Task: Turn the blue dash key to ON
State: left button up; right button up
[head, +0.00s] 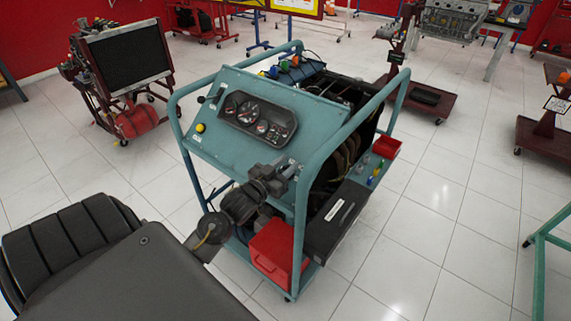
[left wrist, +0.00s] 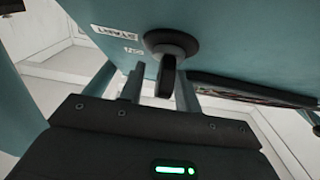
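The blue-green dash panel (head: 215,125) of the engine trainer slopes toward me, with a gauge cluster in its middle. My left gripper (head: 290,172) is at the panel's lower right and hides the key in the head view. In the left wrist view the key (left wrist: 167,76) is a dark upright tab on a round black base (left wrist: 171,43). A START label (left wrist: 113,32) and an ON label (left wrist: 131,50) lie to its left. The left gripper's fingers (left wrist: 160,86) stand apart on either side of the tab. Whether they touch it I cannot tell. My right gripper is out of view.
The trainer's tubular frame (head: 303,215) rises close beside my left gripper. A red box (head: 272,250) sits low on the cart, with a black case (head: 335,222) to its right. A yellow knob (head: 200,128) is on the panel's left. Open tiled floor lies to the right.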

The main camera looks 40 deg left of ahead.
pick_arm(q)
jog(key=shift+c, duration=0.3)
grip_shut()
jog(key=shift+m+h, duration=0.4)
jog(key=shift+m, duration=0.1)
jog(key=shift+d+m+h+p, duration=0.15)
jog(key=shift+m+h+p, duration=0.35)
jog(key=shift+m+h, duration=0.3)
jog(key=m+h, duration=0.1)
jog(key=m+g+h+p, duration=0.1)
jog(key=m, duration=0.1)
jog(key=shift+d+h, duration=0.2)
jog(key=shift+h, duration=0.1)
jog(key=m+h, duration=0.1)
jog(key=m+g+h, duration=0.1)
jog(key=m, duration=0.1)
jog(key=shift+s+d+f, duration=0.1)
jog(key=shift+d, duration=0.1)
jog(key=shift+s+d+f+m+g+h, duration=0.1)
jog(key=shift+m+g+h, duration=0.35)
jog(key=shift+m, duration=0.35)
jog(key=shift+d+m+g+h, duration=0.1)
jog(key=shift+m+g+h, duration=0.3)
jog(key=shift+m, duration=0.4)
